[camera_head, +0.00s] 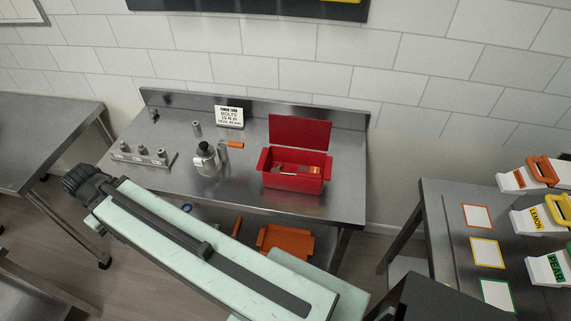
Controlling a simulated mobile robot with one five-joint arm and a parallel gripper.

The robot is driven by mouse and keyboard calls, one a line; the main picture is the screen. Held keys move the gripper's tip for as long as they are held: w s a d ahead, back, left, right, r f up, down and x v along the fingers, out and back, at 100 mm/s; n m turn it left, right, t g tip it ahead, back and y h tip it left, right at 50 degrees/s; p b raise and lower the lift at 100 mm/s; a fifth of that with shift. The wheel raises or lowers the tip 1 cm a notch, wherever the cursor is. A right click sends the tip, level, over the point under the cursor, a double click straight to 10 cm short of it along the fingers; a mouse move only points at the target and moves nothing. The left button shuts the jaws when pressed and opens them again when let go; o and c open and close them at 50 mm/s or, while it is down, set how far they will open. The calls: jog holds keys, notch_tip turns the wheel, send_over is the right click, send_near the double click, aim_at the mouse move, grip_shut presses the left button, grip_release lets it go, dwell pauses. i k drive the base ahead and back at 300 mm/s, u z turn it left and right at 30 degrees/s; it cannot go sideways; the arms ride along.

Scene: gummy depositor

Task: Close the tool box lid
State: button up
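The red tool box (292,183) stands on the steel bench, right of its middle. Its lid (300,132) is open and stands upright along the back edge. A few tools lie inside the box. My arm reaches across the foreground toward the left, and its dark end (88,184) is near the bench's front left side, well away from the box. The fingers cannot be made out, so I cannot tell whether my gripper is open or shut.
On the steel bench (240,190), a metal canister (207,160), an orange-handled tool (232,145), a small sign (229,116) and a rack of metal pieces (140,155) stand left of the box. An orange tray (285,241) is below. Another table (445,235) is at right.

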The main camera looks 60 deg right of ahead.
aim_at(305, 133)
jog(key=z, duration=1.6)
jog(key=k, duration=0.55)
jog(key=z, duration=0.35)
jog(key=i, duration=0.5)
jog(key=u, duration=0.05)
